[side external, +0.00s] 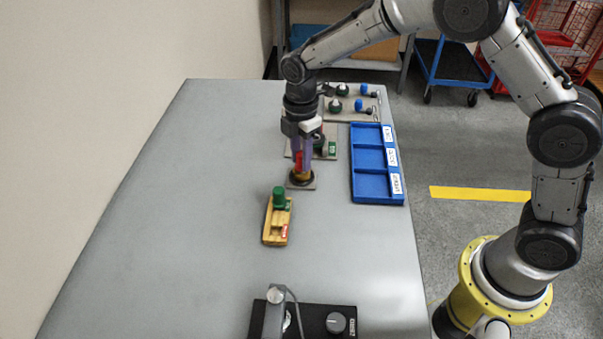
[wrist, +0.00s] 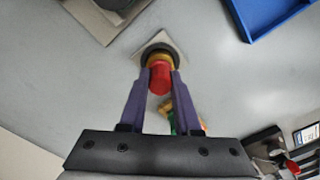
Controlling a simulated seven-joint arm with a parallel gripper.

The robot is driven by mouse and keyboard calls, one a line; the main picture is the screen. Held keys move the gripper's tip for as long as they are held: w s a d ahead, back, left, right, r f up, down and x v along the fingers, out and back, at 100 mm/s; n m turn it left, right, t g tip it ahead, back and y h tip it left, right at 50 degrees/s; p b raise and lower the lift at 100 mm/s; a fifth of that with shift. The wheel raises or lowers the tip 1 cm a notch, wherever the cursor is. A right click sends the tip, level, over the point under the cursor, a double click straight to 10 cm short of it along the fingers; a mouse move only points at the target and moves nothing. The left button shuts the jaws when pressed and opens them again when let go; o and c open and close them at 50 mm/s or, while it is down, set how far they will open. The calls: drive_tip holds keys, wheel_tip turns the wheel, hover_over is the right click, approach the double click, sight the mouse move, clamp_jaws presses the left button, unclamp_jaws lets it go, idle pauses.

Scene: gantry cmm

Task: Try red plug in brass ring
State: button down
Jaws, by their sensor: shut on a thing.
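My gripper (wrist: 161,85) points down over the table with its purple fingers shut on the red plug (wrist: 160,77). The plug also shows between the fingers in the side external view (side external: 298,160). The brass ring (side external: 301,176) sits on a dark round base on a small square plate, right below the plug; in the wrist view the ring (wrist: 158,57) shows just beyond the plug. The plug's lower end is at the ring, but I cannot tell how far it is inside.
A yellow wooden holder (side external: 277,228) with a green plug (side external: 279,197) stands nearer the camera. A blue three-part tray (side external: 355,188) lies to the right. Plates with green and blue parts (side external: 352,103) lie behind. A black device (side external: 336,324) sits at the front. The table's left is clear.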

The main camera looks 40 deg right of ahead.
drive_tip(key=shift+r, duration=3.15)
